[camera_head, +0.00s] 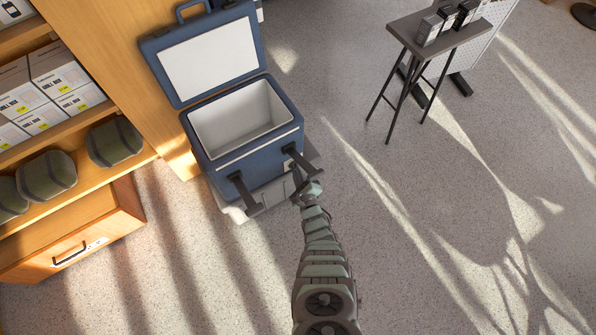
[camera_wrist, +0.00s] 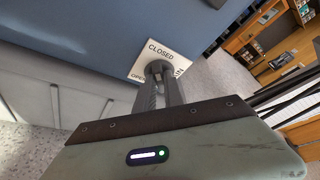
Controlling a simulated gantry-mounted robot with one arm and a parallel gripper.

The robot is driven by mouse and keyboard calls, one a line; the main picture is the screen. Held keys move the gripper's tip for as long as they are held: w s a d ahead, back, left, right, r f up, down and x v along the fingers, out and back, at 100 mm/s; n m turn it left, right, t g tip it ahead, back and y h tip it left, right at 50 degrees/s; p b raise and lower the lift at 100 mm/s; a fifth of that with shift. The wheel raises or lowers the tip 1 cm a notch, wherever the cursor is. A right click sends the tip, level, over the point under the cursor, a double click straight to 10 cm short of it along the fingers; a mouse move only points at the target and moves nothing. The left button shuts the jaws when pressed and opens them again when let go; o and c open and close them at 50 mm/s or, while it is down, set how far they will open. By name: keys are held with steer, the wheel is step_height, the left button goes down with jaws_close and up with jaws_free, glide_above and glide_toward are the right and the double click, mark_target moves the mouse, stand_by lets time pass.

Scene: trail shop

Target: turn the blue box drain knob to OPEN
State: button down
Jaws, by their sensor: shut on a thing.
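The blue box (camera_head: 222,162) is a cooler with its lid (camera_head: 210,60) raised and an empty white inside. In the wrist view its blue wall (camera_wrist: 95,30) fills the upper left. The drain knob (camera_wrist: 158,69) is a dark round part on a white label plate (camera_wrist: 152,54). The plate reads CLOSED at the top and OPEN at its lower left; text at the right is partly hidden. My gripper (camera_wrist: 160,85) is shut on the knob, its two fingers reaching up to it. In the head view my gripper (camera_head: 298,184) is at the box's lower right side; the knob is hidden there.
The box stands on a pale grey base (camera_head: 238,208). A wooden shelf (camera_head: 75,190) with cartons and green containers is on the left. A small dark table (camera_head: 435,40) stands at upper right.

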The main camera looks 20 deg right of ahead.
steer(key=shift+f, duration=0.1)
steer(key=shift+n+t+b, duration=0.3)
steer(key=shift+n+b, duration=0.05)
steer(key=shift+n, duration=0.15)
steer(key=c, duration=1.4)
jaws_free()
steer(key=shift+c, duration=0.2)
steer(key=p+v, duration=0.6)
steer(key=v, duration=0.5)
steer(key=shift+a, duration=0.2)
steer(key=shift+w, duration=0.1)
steer(key=shift+c, duration=0.2)
